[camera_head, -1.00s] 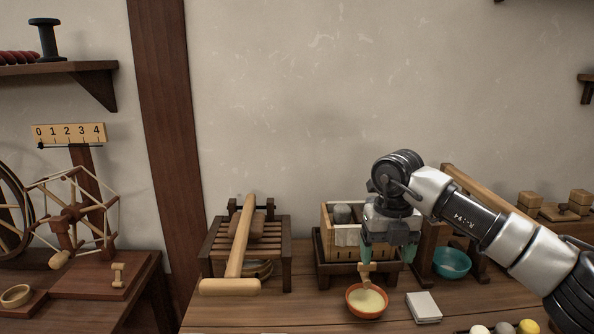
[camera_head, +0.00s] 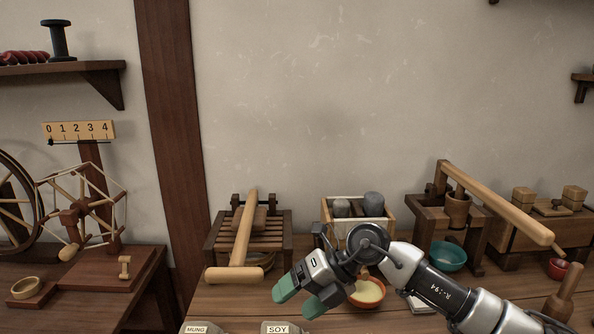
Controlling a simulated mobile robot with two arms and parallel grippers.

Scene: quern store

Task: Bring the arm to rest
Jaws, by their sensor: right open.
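My right arm comes in from the lower right and reaches left, low over the workbench. Its gripper (camera_head: 299,297) has green fingertips that stand apart, with nothing between them. The fingertips point down and left, over the front middle of the bench. The wrist covers the front of a wooden box (camera_head: 383,224) holding grey cylinders and part of an orange bowl (camera_head: 373,297) with pale yellow contents. My left gripper is not in view.
A slatted wooden stand with a long mallet-like beam (camera_head: 242,235) is left of the gripper. A lever press (camera_head: 500,207) and teal bowl (camera_head: 447,257) stand right. Sacks labelled MUNG (camera_head: 198,329) and SOY (camera_head: 281,328) lie at the front edge. A wooden pestle-like tool (camera_head: 564,296) stands far right.

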